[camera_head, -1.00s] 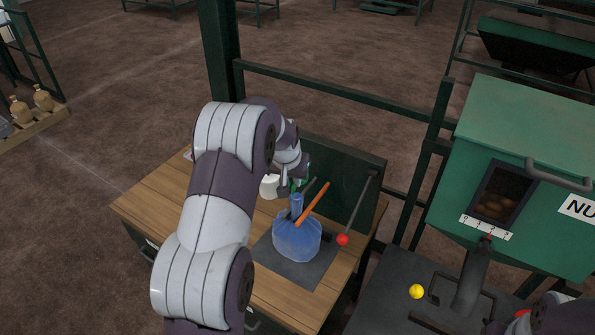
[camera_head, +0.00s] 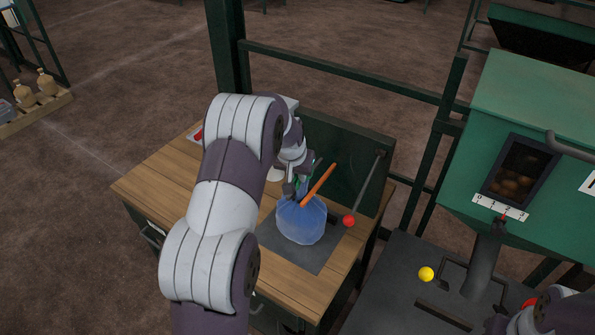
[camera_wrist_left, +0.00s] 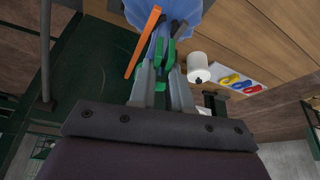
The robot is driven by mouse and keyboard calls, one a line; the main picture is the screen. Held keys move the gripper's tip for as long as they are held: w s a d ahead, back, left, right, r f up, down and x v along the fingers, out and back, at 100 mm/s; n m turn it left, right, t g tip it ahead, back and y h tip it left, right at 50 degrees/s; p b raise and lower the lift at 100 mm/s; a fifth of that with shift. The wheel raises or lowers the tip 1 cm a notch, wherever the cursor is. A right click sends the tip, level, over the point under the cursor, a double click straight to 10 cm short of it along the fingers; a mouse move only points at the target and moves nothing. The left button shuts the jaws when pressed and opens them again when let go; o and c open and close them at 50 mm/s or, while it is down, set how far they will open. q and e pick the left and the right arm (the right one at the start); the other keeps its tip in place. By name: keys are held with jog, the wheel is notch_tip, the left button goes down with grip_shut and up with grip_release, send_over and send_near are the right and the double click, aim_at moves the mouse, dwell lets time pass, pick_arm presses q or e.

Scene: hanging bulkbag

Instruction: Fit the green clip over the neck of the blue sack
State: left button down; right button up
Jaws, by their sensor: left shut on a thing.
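The blue sack (camera_head: 301,222) sits upright on a dark mat on the wooden table; its gathered neck shows at the top of the left wrist view (camera_wrist_left: 165,12). My left gripper (camera_head: 297,183) is at the sack's neck, shut on the green clip (camera_wrist_left: 163,70). The clip's arms point toward the neck and show close to it; I cannot tell whether they surround it. An orange bar (camera_head: 319,185) slants up beside the neck, and it also shows in the left wrist view (camera_wrist_left: 143,42). My right gripper's fingers are not visible.
A dark green panel (camera_head: 345,150) stands behind the sack. A rod with a red ball (camera_head: 349,220) is to its right. A white roll (camera_wrist_left: 198,68) and a white tray with coloured clips (camera_wrist_left: 238,83) are nearby. A green hopper (camera_head: 540,130) stands at right.

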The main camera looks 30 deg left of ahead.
aim_at(297, 177)
pick_arm(q)
jog(key=shift+s+f+b, duration=0.15)
jog(key=shift+f+b, duration=0.45)
jog(key=shift+f, duration=0.35)
jog(key=shift+f+b, duration=1.6)
jog(key=shift+f, duration=0.75)
jog(key=shift+c, duration=2.2)
grip_release()
notch_tip(297, 177, up, 10)
jog(key=p, duration=0.7)
jog(key=shift+r, duration=0.15)
